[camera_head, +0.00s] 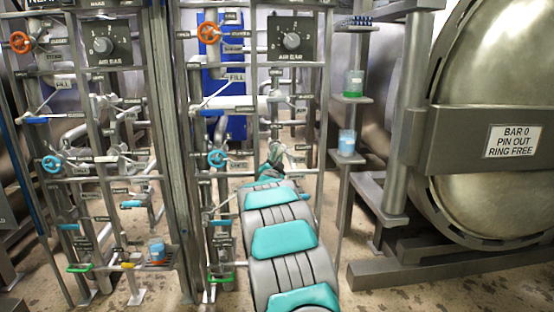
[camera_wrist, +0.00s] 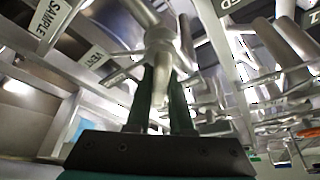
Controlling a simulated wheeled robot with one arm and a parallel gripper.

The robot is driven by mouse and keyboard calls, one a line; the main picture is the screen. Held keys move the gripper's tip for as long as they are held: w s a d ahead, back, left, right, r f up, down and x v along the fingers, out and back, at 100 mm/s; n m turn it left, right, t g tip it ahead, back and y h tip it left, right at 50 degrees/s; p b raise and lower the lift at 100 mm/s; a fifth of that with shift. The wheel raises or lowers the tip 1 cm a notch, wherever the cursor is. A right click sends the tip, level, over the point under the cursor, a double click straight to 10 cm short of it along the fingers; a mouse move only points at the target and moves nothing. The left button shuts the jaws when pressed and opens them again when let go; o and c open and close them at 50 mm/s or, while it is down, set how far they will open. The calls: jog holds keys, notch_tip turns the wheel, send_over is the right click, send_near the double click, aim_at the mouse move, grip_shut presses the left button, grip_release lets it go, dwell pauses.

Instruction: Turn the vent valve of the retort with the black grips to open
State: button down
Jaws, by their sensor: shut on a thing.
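My gripper (camera_head: 273,158) reaches into the right-hand pipe rack, beyond my grey and teal arm. In the wrist view, its two dark green fingers (camera_wrist: 161,95) are shut on a pale metal valve handle (camera_wrist: 160,62). A label (camera_wrist: 95,58) that seems to read VENT is left of the handle, and a SAMPLE label (camera_wrist: 52,20) is farther up left. In the head view the held handle is mostly hidden by my arm and too small to tell its angle. I cannot make out black grips on any retort.
The large steel retort door (camera_head: 485,75) is at right, with a sign (camera_head: 512,141) reading BAR 0, PIN OUT, RING FREE. Orange handwheels (camera_head: 210,32) and blue handwheels (camera_head: 217,158) sit on the racks. A post carries shelves with a green-filled jar (camera_head: 353,84) and a blue one (camera_head: 346,143).

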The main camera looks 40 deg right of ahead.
jog(key=n, duration=0.1)
jog(key=n+t+b, duration=0.1)
jog(key=n, duration=0.1)
jog(key=n+t+y, duration=0.1)
jog(key=n, duration=0.1)
jog(key=shift+s+d+f+b, duration=0.1)
jog(key=shift+d+f+b, duration=0.05)
jog(key=shift+f+b, duration=0.15)
jog(key=n+t+y, duration=0.1)
jog(key=n, duration=0.2)
jog(key=n+t+y+b, duration=0.1)
jog(key=n, duration=0.2)
jog(key=shift+r+y, duration=0.15)
jog(key=shift+y, duration=0.25)
jog(key=shift+r+n+t+b, duration=0.1)
jog(key=shift+n+t+b, duration=0.2)
jog(key=shift+n, duration=0.2)
jog(key=c, duration=0.8)
grip_release()
jog(key=v, duration=0.7)
jog(key=shift+s+a, duration=0.25)
jog(key=shift+s, duration=0.05)
